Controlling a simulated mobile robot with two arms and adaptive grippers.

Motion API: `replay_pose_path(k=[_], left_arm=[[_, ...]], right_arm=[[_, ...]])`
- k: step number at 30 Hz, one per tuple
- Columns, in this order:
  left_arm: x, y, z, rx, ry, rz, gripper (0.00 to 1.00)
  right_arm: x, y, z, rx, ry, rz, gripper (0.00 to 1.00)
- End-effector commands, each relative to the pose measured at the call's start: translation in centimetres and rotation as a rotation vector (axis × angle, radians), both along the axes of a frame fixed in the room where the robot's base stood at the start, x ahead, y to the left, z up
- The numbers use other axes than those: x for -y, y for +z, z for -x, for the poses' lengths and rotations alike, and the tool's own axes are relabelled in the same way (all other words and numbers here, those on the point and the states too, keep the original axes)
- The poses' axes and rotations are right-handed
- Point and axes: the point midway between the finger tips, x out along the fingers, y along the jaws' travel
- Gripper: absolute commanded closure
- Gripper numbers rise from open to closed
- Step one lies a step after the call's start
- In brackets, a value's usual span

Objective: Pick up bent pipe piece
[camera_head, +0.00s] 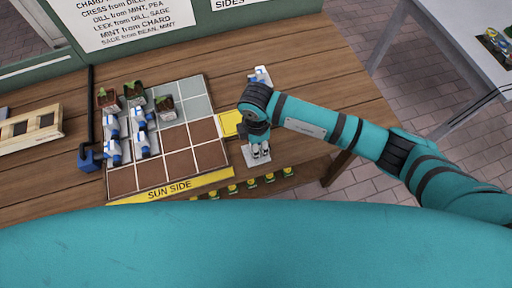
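Several small blue and white pieces (142,143) stand in a cluster on the left part of the tiled board (193,135). A similar blue and white piece (261,74) is behind my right wrist, partly hidden by it. They are too small to tell which, if any, is the bent pipe piece. My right gripper (261,155) points down over a pale plate (257,162) near the table's front edge, to the right of the board. I see nothing clearly between its fingers, and their gap is too small to judge. My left gripper is not in view.
Small potted plants (134,92) stand at the board's back left. A black pipe with a blue base (91,160) runs along its left side, and a wooden frame (30,127) lies farther left. A yellow square (231,123) lies beside the board. The table's (320,85) back right is clear.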

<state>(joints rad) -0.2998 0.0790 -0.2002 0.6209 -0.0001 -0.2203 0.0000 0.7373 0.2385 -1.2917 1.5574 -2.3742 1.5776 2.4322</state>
Motion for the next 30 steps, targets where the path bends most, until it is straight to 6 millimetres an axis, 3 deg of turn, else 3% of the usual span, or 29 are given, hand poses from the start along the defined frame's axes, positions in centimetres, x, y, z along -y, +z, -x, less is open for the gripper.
replay_pose_path(k=[1,7,18,26,30], left_arm=[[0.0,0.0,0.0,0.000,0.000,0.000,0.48],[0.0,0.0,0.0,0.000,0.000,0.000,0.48],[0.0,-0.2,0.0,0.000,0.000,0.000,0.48],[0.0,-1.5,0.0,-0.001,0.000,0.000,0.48],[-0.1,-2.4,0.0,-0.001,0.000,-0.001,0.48]], right_arm=[[0.0,0.0,0.0,-0.001,0.000,0.000,0.75],[0.0,0.0,0.0,-0.001,0.000,0.000,1.00],[0.0,0.3,0.0,0.000,0.000,0.000,1.00],[0.0,2.9,-0.1,0.003,0.001,-0.002,1.00],[-1.7,3.4,2.0,-0.002,0.006,-0.003,1.00]])
